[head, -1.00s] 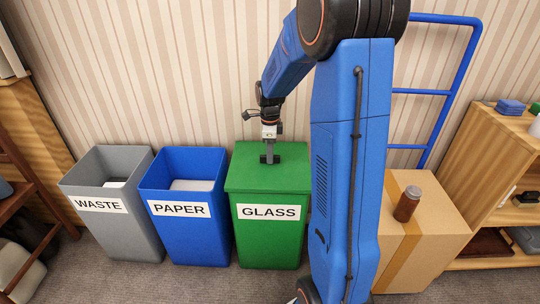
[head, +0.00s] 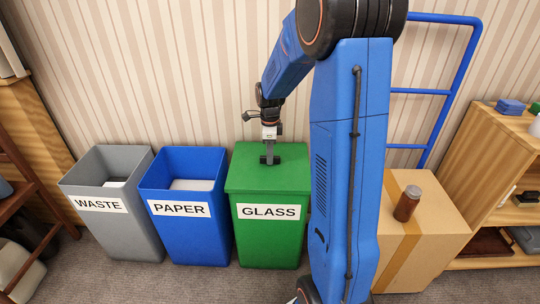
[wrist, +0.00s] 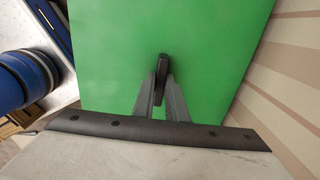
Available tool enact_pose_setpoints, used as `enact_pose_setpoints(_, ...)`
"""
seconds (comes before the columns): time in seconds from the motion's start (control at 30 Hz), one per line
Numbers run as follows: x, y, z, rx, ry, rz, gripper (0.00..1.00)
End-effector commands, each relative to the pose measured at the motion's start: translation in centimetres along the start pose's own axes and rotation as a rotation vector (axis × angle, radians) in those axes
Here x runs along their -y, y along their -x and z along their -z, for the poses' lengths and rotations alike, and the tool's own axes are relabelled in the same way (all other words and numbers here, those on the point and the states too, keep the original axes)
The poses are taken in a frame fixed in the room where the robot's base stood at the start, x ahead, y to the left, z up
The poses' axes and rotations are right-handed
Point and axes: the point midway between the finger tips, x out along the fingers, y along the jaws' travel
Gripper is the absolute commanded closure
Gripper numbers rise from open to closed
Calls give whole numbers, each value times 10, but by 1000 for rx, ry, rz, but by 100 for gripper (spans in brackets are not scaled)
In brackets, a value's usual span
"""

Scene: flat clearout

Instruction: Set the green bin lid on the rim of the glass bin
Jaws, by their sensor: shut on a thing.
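The green bin lid (head: 240,176) lies flat over the top of the green glass bin (head: 268,240), which has a GLASS label on its front. The lid covers the bin's opening, and its edge appears to meet the rim all round the sides I can see. My gripper (head: 270,160) points down at the middle of the lid and is shut on its dark handle. In the wrist view my gripper (wrist: 160,90) has its fingers on both sides of that handle, with the lid (wrist: 110,50) filling the view below. The far rim is hidden under the lid.
The open blue paper bin (head: 178,235) stands directly left, and the grey waste bin (head: 125,235) beyond it. A cardboard box (head: 425,245) with a brown jar (head: 407,204) on it stands right. The striped wall (head: 180,70) is close behind. Carpet is free in front.

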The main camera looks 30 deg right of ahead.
Motion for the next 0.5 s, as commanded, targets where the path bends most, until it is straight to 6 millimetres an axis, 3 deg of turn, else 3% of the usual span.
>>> enact_pose_setpoints(0.5, 0, -10, 0, 0, 0, -1, 100)
